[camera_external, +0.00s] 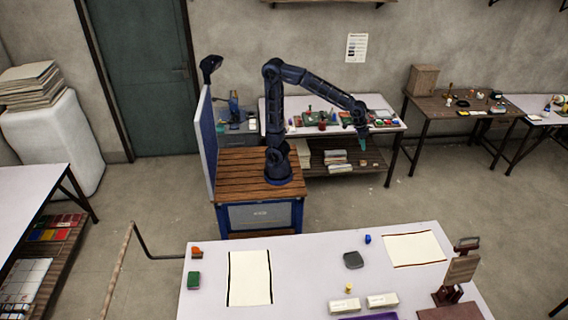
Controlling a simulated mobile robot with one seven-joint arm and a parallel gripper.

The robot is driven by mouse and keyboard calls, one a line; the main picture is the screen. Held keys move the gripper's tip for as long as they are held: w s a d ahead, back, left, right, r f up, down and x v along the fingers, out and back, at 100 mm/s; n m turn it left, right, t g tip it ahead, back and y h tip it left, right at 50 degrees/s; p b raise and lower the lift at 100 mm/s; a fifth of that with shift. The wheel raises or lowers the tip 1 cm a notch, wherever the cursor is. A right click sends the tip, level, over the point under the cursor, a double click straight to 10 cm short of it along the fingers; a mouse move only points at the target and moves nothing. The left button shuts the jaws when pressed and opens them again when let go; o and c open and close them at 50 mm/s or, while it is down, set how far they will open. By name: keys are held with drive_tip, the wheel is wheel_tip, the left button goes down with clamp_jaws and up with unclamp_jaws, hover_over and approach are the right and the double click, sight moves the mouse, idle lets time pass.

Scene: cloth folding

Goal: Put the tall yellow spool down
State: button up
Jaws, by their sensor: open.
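My gripper (362,142) is at the end of my dark blue arm, pointing down in front of the right end of the white-topped table at the back. It is open, and I see nothing held in it. A small yellow object (349,287) stands on the white front table (310,262), far from my gripper. It is too small to tell whether it is the tall yellow spool.
The back table (393,128) holds several small items and a lower shelf of papers. The front table has pale cloth-like sheets (250,278), a dark grey item (353,260), two whitish boxes (382,300) and a brown stand (459,271). Floor right of my base is clear.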

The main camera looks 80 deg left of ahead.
drive_tip(key=s+a+f+t+y, duration=0.1)
drive_tip(key=s+a+f+t, duration=0.1)
drive_tip(key=s+a, duration=1.9)
drive_tip(key=a, duration=0.2)
drive_tip(key=shift+s+a+f+n, duration=0.2)
drive_tip(key=shift+s+a+n, duration=0.1)
drive_tip(key=shift+s+n, duration=0.1)
